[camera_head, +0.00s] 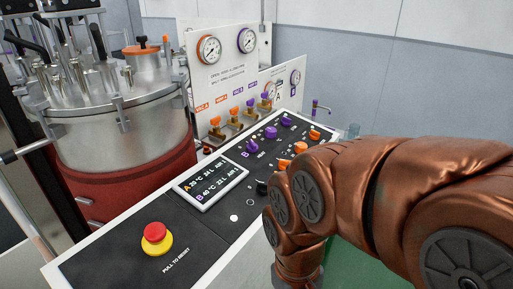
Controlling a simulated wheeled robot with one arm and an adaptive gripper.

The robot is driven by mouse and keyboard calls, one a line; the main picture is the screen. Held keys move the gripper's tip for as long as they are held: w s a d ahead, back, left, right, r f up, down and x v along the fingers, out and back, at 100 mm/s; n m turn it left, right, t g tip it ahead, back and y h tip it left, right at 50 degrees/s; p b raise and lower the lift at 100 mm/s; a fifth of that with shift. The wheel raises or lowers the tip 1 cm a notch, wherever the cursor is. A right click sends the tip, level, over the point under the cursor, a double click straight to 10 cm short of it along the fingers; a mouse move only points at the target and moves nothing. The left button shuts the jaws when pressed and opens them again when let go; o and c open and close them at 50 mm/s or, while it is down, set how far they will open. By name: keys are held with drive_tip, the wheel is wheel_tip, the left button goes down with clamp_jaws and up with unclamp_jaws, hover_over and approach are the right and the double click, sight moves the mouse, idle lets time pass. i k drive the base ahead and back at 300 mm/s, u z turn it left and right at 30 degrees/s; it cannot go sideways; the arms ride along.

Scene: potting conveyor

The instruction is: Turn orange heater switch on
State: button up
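The dark control panel (229,224) slopes across the middle of the view. Orange controls (300,147) sit on its far right part, one of them (314,135) near the back edge and another (284,165) close to my arm. I cannot read their labels, so I cannot tell which is the heater switch or how it is set. My copper-coloured arm covers the right part of the panel and may hide more controls. My gripper is not visible; the arm runs down out of the picture at the bottom.
Purple knobs (253,146) sit beside the orange ones. A display (211,186) shows A and B readings. A red emergency button (155,232) stands at the near left. A steel tank (120,140) is at left. Gauges (209,49) and small valves (235,118) stand behind the panel.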

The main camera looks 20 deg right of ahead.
sight(283, 162)
drive_tip(key=u, duration=0.15)
drive_tip(key=k, duration=0.25)
drive_tip(key=z, duration=0.55)
drive_tip(key=i, duration=0.35)
drive_tip(key=u, duration=2.35)
drive_tip(key=k, duration=0.3)
drive_tip(key=z, duration=1.35)
